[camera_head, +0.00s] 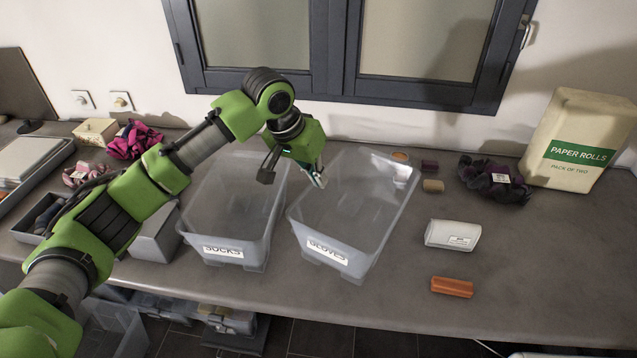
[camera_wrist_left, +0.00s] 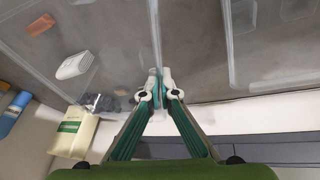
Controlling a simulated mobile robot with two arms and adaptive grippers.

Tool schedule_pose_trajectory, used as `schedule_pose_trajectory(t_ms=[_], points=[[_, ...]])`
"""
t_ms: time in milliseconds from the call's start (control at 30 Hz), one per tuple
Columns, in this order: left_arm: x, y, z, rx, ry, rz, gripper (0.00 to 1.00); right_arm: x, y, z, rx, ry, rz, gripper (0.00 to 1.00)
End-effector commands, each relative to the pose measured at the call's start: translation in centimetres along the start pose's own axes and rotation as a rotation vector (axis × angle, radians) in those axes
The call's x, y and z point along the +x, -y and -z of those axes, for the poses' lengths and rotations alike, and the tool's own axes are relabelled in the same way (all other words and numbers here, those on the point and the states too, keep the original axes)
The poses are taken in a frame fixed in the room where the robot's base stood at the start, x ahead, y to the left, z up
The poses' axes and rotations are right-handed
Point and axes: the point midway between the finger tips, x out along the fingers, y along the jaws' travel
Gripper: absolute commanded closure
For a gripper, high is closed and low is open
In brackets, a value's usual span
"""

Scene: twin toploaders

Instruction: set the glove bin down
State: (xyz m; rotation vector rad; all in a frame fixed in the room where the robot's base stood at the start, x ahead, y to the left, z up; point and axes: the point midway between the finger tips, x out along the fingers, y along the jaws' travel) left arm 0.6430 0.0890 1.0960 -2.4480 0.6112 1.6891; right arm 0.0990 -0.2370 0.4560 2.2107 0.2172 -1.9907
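The glove bin (camera_head: 345,225) is a clear, empty plastic tub with a GLOVES label on its front, at the middle of the counter in the head view. It sits slightly askew; I cannot tell whether its whole base touches the counter. My left gripper (camera_head: 318,180) reaches down at its left rim near the back. In the left wrist view my left gripper's fingertips (camera_wrist_left: 154,88) are closed together on the thin bin wall (camera_wrist_left: 155,40). My right gripper is in neither view.
The clear socks bin (camera_head: 228,215) stands close on the left. Right of the glove bin are a white roll (camera_head: 452,235), an orange block (camera_head: 452,287), a dark cloth bundle (camera_head: 495,182) and a paper rolls pack (camera_head: 580,138). The right front counter is clear.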

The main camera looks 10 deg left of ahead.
Motion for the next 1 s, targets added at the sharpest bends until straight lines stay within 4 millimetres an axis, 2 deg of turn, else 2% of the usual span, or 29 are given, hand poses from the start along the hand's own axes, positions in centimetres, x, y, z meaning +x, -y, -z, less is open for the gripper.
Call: schedule_pose_trajectory(t_ms=[33,133,400,767,867,1000], points=[[0.2,0.1,0.2,0.000,-0.002,-0.001,1.00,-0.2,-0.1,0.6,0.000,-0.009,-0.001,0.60],[0.9,0.4,0.3,0.000,0.000,0.000,1.00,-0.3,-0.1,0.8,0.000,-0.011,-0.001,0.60],[3.8,1.0,-0.7,0.001,-0.001,-0.001,1.00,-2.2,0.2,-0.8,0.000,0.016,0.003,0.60],[4.2,1.0,-0.8,0.001,-0.002,-0.001,1.00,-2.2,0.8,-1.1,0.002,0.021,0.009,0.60],[4.3,1.1,-0.9,0.001,-0.001,0.000,0.79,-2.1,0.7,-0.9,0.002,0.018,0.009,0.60],[4.3,1.1,-0.9,0.001,-0.001,0.000,0.79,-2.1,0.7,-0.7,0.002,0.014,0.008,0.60]])
